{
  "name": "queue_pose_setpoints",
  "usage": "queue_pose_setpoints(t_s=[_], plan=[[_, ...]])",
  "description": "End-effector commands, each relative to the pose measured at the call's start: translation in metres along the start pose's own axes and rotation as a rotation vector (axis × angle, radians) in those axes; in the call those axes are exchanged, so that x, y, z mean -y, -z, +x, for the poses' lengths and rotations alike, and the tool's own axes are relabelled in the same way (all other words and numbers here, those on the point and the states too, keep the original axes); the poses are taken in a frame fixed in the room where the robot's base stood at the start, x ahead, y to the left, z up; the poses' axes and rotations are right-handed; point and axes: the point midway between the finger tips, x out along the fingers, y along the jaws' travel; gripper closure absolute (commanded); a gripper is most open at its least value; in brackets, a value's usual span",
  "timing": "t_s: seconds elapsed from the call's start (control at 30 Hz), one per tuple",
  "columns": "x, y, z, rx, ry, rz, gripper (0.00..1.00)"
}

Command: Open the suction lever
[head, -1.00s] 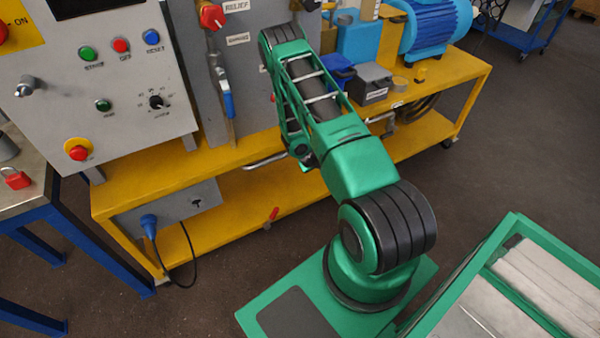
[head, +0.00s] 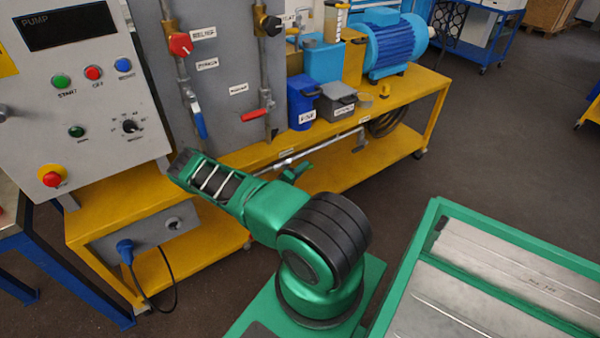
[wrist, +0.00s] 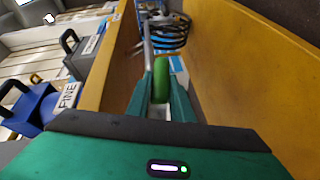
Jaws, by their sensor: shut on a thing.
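A bright green lever handle (wrist: 161,80) stands between the two fingers of my gripper (wrist: 160,97) in the wrist view. My gripper is shut on this handle, with a finger on each side. In the wrist view a silvery pipe (wrist: 148,48) runs away just beyond it. In the head view the pipe (head: 330,145) runs low along the yellow cart's front, and a green part (head: 296,172) shows beside it, behind my arm; I cannot tell whether it is lever or gripper. No readable label shows on the lever.
A yellow cart (head: 430,80) carries a blue motor (head: 395,45), a blue bin (head: 302,103) and a grey bin (head: 337,100). A red lever (head: 255,115) and a blue lever (head: 199,122) are on the grey panel. In the wrist view yellow cart edges flank my gripper closely.

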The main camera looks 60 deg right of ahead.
Motion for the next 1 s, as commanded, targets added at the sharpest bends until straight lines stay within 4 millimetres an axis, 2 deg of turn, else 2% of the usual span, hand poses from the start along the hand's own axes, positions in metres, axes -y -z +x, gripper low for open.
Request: queue_pose_setpoints(t_s=[0.4, 0.93, 0.97, 1.0], plan=[[-0.009, -0.005, -0.001, -0.021, -0.151, -0.073, 1.00], [-0.011, -0.009, 0.001, -0.016, -0.168, -0.083, 1.00], [-0.011, -0.010, 0.001, -0.015, -0.168, -0.083, 0.73], [-0.011, -0.009, 0.001, -0.016, -0.168, -0.083, 0.63]])
